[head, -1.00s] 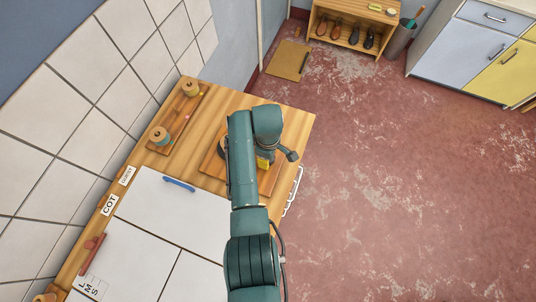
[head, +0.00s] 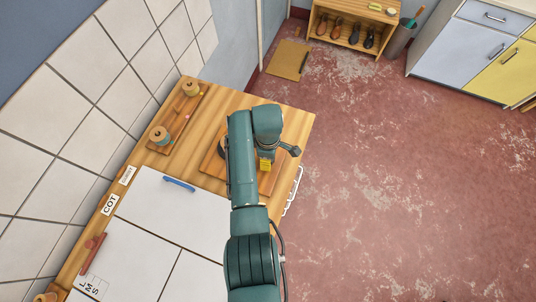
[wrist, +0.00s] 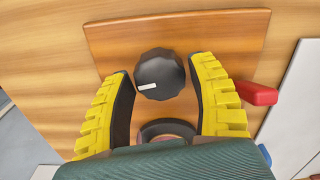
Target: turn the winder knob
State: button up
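The black winder knob (wrist: 160,75) is round and faceted, with a short white mark on its top, and sits on a wooden board (wrist: 225,35). My gripper (wrist: 160,69) is open, with its yellow fingers on either side of the knob. The right finger is close to the knob; a gap shows at the left one. I cannot tell whether either touches. In the head view my gripper (head: 265,164) is over the board (head: 212,163) at the bench's far end, and my arm hides the knob.
A dark ring (wrist: 168,128) lies just below the knob in the wrist view, and a red block (wrist: 257,93) is right of the right finger. White panels (head: 168,210) with a blue handle (head: 179,184) lie nearer. A tray of spools (head: 178,118) stands by the wall.

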jog(key=shift+o, duration=1.2)
notch_tip(320, 180, up, 12)
